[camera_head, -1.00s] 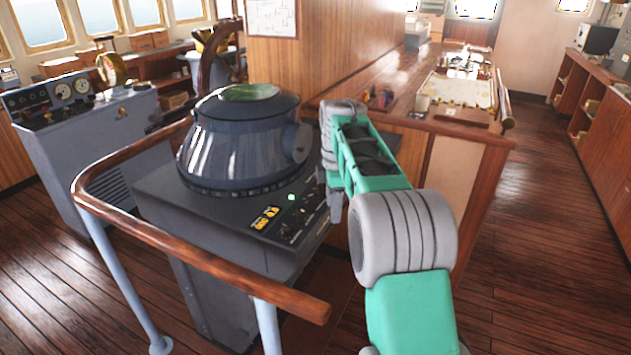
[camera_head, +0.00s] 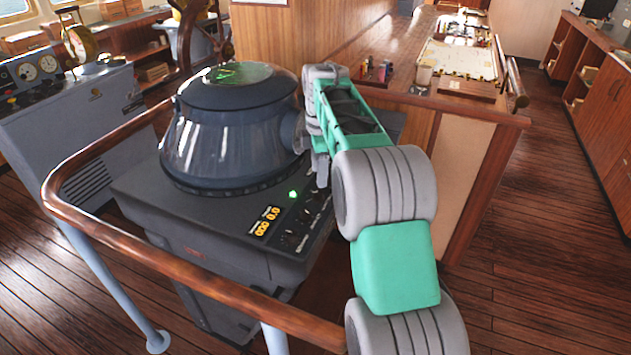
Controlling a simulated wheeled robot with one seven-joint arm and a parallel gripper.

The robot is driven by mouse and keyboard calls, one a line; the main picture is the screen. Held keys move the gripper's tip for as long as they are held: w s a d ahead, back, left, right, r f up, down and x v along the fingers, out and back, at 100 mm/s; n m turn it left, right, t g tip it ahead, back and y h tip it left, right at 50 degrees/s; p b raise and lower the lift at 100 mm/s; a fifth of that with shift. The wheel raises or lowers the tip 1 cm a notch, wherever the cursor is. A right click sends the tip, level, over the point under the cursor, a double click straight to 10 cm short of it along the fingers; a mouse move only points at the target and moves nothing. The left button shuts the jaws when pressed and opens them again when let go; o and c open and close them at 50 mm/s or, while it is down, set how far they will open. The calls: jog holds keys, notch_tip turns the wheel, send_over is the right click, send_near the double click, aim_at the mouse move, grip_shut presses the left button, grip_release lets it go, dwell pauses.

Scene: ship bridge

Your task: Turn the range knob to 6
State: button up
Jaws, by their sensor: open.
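The radar console (camera_head: 215,215) is a dark box with a domed display housing (camera_head: 225,140) on top. Its control panel (camera_head: 290,222) on the right side carries several small dark knobs, a lit green lamp (camera_head: 293,194) and a yellow readout (camera_head: 265,221). The labels are too small to read, so I cannot tell which knob is the range knob or where it points. My gripper (camera_head: 320,172) hangs down at the far right end of this panel, beside the dome. It is open, small in view and partly hidden by my arm; I cannot tell whether it touches a knob.
A wooden handrail (camera_head: 185,277) on pale posts curves around the console's left and front. A wooden counter (camera_head: 400,100) with a chart stands behind my arm. A grey instrument console (camera_head: 75,130) is at left. The wooden floor at right is clear.

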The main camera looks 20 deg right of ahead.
aim_at(318, 191)
notch_tip(318, 191, down, 6)
jog(key=shift+w+f+p, duration=0.1)
jog(key=shift+w+p, duration=0.05)
jog(key=shift+p, duration=0.25)
jog(key=shift+c, duration=0.5)
grip_shut()
